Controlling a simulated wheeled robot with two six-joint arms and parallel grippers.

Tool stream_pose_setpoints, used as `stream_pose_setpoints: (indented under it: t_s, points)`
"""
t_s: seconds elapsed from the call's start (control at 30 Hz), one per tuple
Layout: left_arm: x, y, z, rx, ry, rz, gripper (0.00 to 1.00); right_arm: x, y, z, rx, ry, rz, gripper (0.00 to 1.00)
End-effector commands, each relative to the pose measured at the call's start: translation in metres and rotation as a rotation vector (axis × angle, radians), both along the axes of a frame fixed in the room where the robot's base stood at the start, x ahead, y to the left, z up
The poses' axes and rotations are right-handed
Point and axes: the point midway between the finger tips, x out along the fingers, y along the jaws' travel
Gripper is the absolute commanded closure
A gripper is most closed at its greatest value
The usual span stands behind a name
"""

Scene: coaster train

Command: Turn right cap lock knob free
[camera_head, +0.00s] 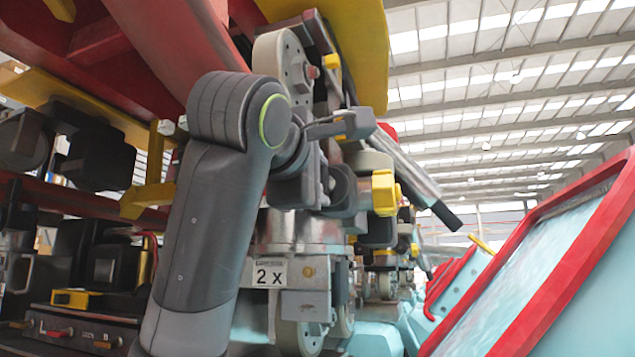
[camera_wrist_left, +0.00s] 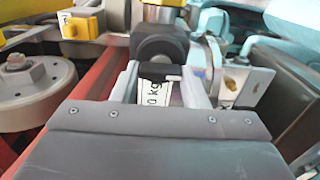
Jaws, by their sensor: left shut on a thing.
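My left arm rises from the lower left in the head view, and its gripper (camera_head: 345,190) is up against the wheel assembly. In the left wrist view its two pale fingers (camera_wrist_left: 162,85) are shut on a dark knob-like part (camera_wrist_left: 158,70), just in front of a round black block (camera_wrist_left: 160,45). The fingers hide part of what they hold. A yellow knob-like piece (camera_head: 385,193) sits right of the gripper in the head view. I cannot tell which part is the right cap lock knob. My right gripper is not in view.
A grey wheel (camera_wrist_left: 35,95) is left of the gripper in the wrist view. A plate marked "2 x" (camera_head: 268,273) is below the gripper. A red-framed teal panel (camera_head: 545,260) stands at the right. Dark machinery crowds the left. Open space lies above right.

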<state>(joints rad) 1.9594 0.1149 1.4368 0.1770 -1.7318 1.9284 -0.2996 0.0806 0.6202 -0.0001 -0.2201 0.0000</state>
Motion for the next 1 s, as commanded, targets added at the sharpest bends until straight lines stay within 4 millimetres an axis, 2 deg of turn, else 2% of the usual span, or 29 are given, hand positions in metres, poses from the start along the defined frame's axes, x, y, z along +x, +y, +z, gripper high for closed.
stream_pose_setpoints:
  t_s: [0.47,0.5,0.63,1.0]
  points:
    - [0.0003,0.0001,-0.0007,-0.01,0.005,0.0,0.83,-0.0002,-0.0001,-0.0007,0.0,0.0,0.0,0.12]
    - [0.0003,0.0001,-0.0006,-0.01,0.005,0.0,0.55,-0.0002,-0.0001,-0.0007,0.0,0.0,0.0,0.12]
    - [0.0004,0.0,-0.0006,-0.009,0.005,0.0,0.38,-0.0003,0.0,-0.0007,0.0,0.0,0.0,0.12]
    - [-0.005,0.0018,-0.0013,-0.01,0.002,0.0,0.38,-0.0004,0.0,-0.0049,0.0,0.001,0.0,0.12]
